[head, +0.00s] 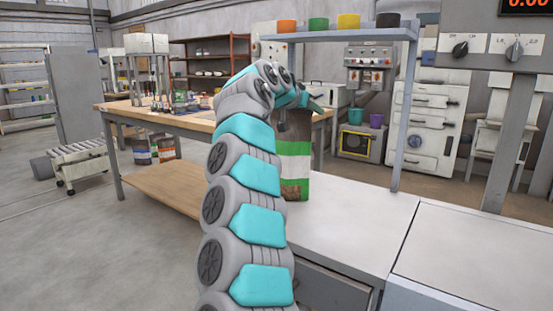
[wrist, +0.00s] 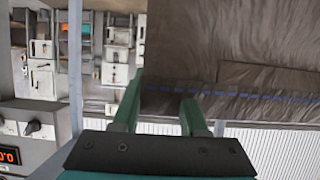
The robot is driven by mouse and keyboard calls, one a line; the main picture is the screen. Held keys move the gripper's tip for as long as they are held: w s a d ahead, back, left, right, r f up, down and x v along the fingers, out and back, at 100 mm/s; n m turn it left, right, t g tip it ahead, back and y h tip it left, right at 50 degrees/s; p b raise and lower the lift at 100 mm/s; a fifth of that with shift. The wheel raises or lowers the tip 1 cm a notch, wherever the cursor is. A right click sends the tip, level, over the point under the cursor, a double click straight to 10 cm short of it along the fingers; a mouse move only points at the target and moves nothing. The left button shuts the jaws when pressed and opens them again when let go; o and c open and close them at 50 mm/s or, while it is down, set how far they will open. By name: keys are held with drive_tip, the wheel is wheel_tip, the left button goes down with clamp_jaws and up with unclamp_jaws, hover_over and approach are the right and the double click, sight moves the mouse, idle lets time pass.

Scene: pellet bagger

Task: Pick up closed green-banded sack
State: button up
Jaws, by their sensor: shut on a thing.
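The green-banded sack (head: 294,148) is brown with green and white bands and stands upright at the white counter (head: 345,215). Its lower left is hidden behind my arm. I cannot tell whether its base touches the counter. In the wrist view the sack (wrist: 235,45) fills the upper right, with a blue dashed stitch line across its closed top. My gripper (head: 297,112) is at the sack's top in the head view. In the wrist view my gripper (wrist: 160,108) has its two green fingers at the stitched edge near one corner, shut on the sack.
A wooden workbench (head: 185,119) stands behind the sack. A shelf (head: 345,36) with coloured pots is above, its post (head: 405,115) to the right of the sack. A control panel (head: 495,45) hangs at upper right. The right counter top is clear.

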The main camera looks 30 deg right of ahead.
clamp_jaws()
drive_tip(key=shift+r, duration=0.1)
idle(0.8)
